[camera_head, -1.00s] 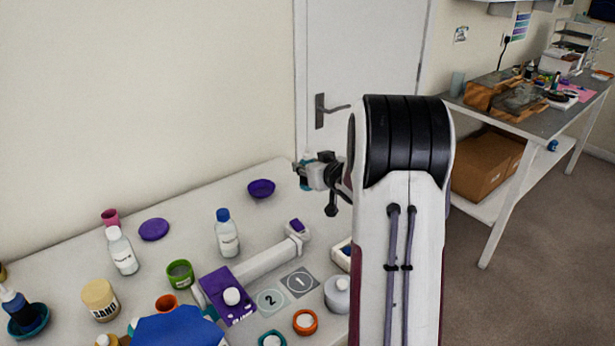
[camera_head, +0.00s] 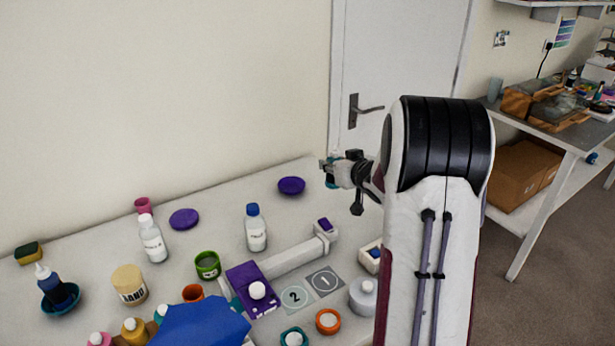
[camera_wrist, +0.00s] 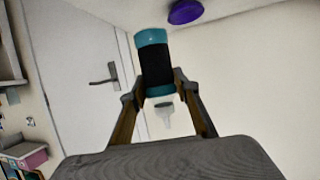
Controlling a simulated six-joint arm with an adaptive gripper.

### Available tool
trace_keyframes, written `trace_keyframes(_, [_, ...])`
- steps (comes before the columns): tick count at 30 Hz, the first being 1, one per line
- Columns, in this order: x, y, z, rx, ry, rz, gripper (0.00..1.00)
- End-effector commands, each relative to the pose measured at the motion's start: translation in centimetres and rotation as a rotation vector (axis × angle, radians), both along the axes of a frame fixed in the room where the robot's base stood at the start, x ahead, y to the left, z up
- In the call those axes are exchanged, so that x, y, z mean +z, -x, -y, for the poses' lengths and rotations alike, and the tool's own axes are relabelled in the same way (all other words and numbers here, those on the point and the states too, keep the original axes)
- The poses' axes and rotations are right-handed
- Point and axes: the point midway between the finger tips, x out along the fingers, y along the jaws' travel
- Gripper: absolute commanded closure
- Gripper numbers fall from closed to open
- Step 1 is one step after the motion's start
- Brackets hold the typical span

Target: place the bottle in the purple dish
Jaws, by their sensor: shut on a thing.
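My gripper (camera_wrist: 165,98) is shut on a teal bottle (camera_wrist: 151,37) with a wide black band. A pale nozzle-shaped part shows below it between the fingers in the wrist view. In the head view my gripper (camera_head: 334,171) is at the table's far right side, with a small teal part of the bottle showing at its tip. The purple dish (camera_head: 291,186) stands on the table just left of the gripper. It also shows at the top of the wrist view (camera_wrist: 185,11), apart from the bottle. My arm hides part of the table.
A flat purple disc (camera_head: 184,219), white bottles (camera_head: 256,233) (camera_head: 152,243) and a green cup (camera_head: 208,265) stand to the left. A purple stand (camera_head: 250,278) and numbered pads (camera_head: 325,281) are nearer. The table around the purple dish is clear.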

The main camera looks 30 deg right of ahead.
Motion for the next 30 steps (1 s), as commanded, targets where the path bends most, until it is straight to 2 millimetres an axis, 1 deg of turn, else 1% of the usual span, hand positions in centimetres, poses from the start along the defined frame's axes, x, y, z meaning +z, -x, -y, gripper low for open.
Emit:
trace_keyframes(2, [-0.6, -0.8, -1.1, 0.019, -0.005, -0.005, 0.96])
trace_keyframes(5, [-0.9, -2.7, -2.5, 0.051, 0.0, -0.003, 0.96])
trace_keyframes(9, [-1.2, -6.0, -4.4, 0.091, 0.01, -0.001, 0.96])
trace_keyframes(16, [-0.9, -11.1, -6.4, 0.115, 0.023, 0.002, 0.96])
trace_keyframes(21, [-0.1, -13.9, -6.8, 0.103, 0.028, 0.007, 0.96])
trace_keyframes(24, [0.5, -14.9, -6.5, 0.086, 0.027, 0.012, 0.96])
trace_keyframes(28, [1.5, -15.4, -5.3, 0.053, 0.024, 0.015, 0.96])
trace_keyframes(30, [1.7, -15.4, -5.0, 0.039, 0.018, 0.012, 0.96])
